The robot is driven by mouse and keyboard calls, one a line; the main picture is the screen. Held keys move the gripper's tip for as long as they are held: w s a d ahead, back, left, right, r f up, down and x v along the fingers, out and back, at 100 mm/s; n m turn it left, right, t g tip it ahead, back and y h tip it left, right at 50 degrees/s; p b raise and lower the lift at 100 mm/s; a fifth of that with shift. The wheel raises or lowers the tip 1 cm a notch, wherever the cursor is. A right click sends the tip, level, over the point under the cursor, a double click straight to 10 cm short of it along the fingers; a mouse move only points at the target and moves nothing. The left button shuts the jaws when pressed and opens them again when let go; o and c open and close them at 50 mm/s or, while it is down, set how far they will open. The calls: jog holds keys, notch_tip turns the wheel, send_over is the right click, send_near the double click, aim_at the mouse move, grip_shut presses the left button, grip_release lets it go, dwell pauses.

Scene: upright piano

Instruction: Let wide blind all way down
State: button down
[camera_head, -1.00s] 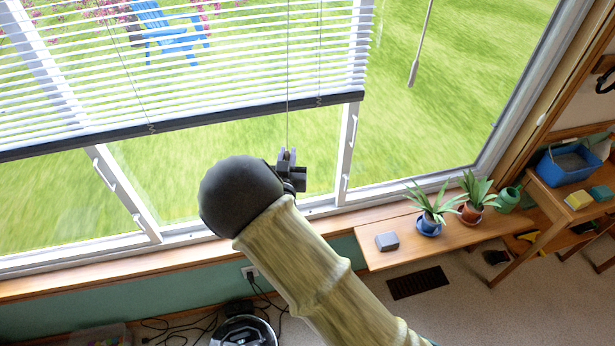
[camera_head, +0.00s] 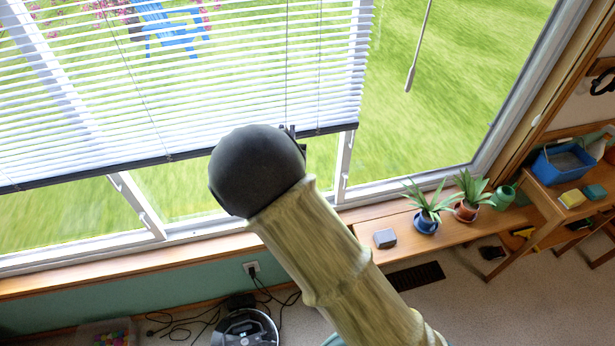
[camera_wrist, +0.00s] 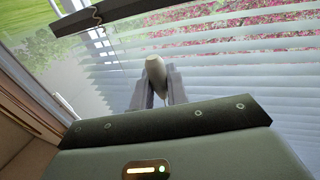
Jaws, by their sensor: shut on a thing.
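The wide blind (camera_head: 230,85) hangs with white slats across the left and middle windows. Its dark bottom rail (camera_head: 100,174) is above the sill, with a strip of glass and lawn showing below it. In the wrist view the slats (camera_wrist: 220,65) and dark rail (camera_wrist: 110,15) also show. My gripper (camera_wrist: 157,88) is shut on a cream cord tassel (camera_wrist: 155,70) in the wrist view. In the head view my gripper (camera_head: 291,131) is mostly hidden behind my dark wrist, close in front of the blind near the rail's right end.
Another tassel (camera_head: 410,80) hangs on a cord before the uncovered right window. The wooden sill (camera_head: 120,267) runs below the windows. Potted plants (camera_head: 426,222) and a grey box (camera_head: 385,238) stand on the bench at right. Cables and a round black device (camera_head: 245,330) lie on the floor.

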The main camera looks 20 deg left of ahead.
notch_tip(320, 180, up, 9)
jog(key=p, duration=0.4)
jog(key=shift+f, duration=0.1)
dwell(0.4)
notch_tip(320, 180, up, 9)
jog(key=p, duration=0.4)
jog(key=shift+p, duration=0.4)
notch_tip(320, 180, up, 9)
jog(key=p, duration=0.5)
